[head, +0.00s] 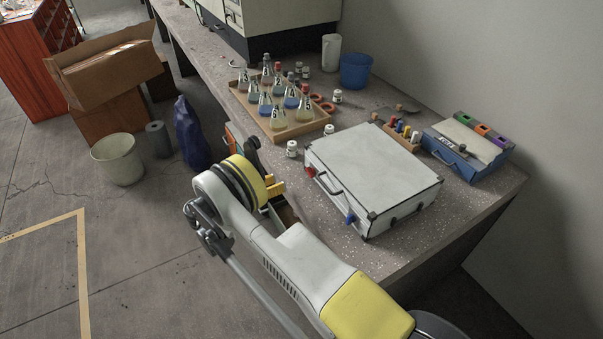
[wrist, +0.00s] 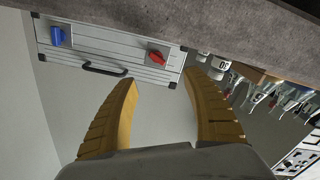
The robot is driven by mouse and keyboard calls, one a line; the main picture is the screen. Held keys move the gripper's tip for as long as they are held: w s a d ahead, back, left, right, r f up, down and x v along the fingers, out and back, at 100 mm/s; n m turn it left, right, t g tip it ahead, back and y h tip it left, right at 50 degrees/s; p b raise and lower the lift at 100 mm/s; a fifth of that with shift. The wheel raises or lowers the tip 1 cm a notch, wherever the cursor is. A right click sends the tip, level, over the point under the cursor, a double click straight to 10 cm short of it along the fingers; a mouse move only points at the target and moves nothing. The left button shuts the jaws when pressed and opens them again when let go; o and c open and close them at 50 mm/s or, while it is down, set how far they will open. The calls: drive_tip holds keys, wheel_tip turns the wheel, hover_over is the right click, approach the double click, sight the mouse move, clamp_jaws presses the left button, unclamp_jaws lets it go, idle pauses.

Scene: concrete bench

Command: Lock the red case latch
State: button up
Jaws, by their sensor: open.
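The silver case (head: 375,165) lies closed on the bench, its front side facing my arm. The red latch (head: 310,172) is at the left end of that front in the head view; in the wrist view the red latch (wrist: 157,57) sits tilted near the case's right end. The blue latch (head: 350,217) is at the other end, and it shows at upper left in the wrist view (wrist: 57,37). A black handle (wrist: 92,68) lies between them. My gripper (wrist: 160,78) is open and empty, its yellow fingers apart, short of the case front and roughly lined up with the red latch.
A wooden tray of flasks (head: 290,132) stands left of the case, with small white jars (head: 292,149) between. A blue box (head: 465,150) and a rack of coloured vials (head: 403,132) stand behind it. The bench surface (head: 440,240) is bare at the case's right front.

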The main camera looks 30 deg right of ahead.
sight(308, 173)
drive_tip(key=d+m, duration=0.6)
drive_tip(key=d, duration=0.1)
drive_tip(key=d+m+b, duration=0.1)
drive_tip(key=d+m, duration=0.2)
drive_tip(key=shift+s+d+f, duration=0.2)
drive_tip(key=shift+s+d, duration=0.05)
drive_tip(key=shift+s, duration=0.1)
drive_tip(key=shift+d+r, duration=0.1)
drive_tip(key=shift+d, duration=0.4)
drive_tip(key=c, duration=1.2)
